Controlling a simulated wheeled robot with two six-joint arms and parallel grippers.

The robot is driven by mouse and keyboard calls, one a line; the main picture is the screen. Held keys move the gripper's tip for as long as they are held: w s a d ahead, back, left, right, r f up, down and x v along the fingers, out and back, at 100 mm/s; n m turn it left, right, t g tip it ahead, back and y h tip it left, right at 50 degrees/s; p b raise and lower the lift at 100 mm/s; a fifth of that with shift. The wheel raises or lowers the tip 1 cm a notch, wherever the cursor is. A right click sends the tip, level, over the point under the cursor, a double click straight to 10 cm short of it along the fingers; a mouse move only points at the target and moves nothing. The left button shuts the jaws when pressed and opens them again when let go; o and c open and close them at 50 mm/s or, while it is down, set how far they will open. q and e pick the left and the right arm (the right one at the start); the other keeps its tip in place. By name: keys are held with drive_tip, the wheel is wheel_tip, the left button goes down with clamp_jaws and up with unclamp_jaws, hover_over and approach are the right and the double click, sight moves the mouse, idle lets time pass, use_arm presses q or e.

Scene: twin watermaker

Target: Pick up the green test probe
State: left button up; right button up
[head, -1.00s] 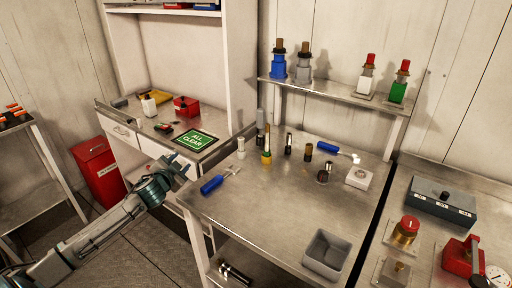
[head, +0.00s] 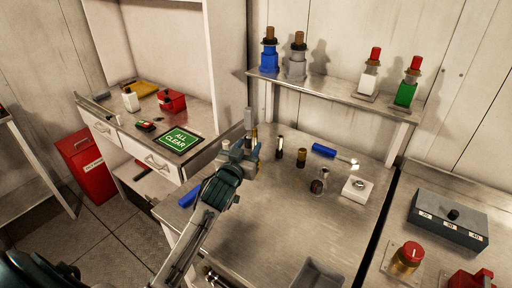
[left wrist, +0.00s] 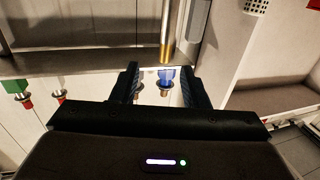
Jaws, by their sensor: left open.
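I cannot pick out a green test probe for certain. A green block with a red top (head: 405,93) stands upright at the right end of the wall shelf; it also shows upside down at the left of the left wrist view (left wrist: 16,87). My left gripper (head: 243,152) is over the left back of the steel table, open and empty, well left of that block. A slim grey rod with a gold end (left wrist: 166,40) shows just beyond the jaws in the left wrist view, apart from them. My gripper hides part of the items behind it in the head view.
Small cylinders (head: 301,157), a blue-handled tool (head: 324,150) and a white box (head: 357,188) stand or lie on the table. A grey bin (head: 317,277) is at the front. The wall shelf (head: 335,96) overhangs the back.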

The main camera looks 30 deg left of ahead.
sight(254, 136)
use_arm(q)
drive_tip(key=w, duration=0.2)
drive_tip(key=w+a+p, duration=0.1)
drive_tip(key=w+p, duration=0.1)
drive_tip(key=w, duration=0.1)
drive_tip(key=shift+w+a+f, duration=0.2)
drive_tip(key=shift+w+a, duration=0.05)
drive_tip(key=shift+w, duration=0.1)
drive_tip(key=shift+w+a+f+p, duration=0.1)
drive_tip(key=shift+w+p, duration=0.15)
drive_tip(key=shift+w, duration=0.25)
drive_tip(key=shift+w+a+f+p, duration=0.1)
drive_tip(key=shift+w+p, duration=0.15)
drive_tip(key=shift+w, duration=0.2)
drive_tip(key=shift+w+f, duration=0.1)
drive_tip(key=shift+w, duration=0.2)
drive_tip(key=shift+s, duration=0.1)
drive_tip(key=shift+c, duration=0.2)
drive_tip(key=c, duration=0.7)
clamp_jaws()
use_arm(e)
drive_tip(key=r, duration=0.3)
drive_tip(key=shift+s+d+r, duration=0.1)
drive_tip(key=shift+s+r, duration=0.1)
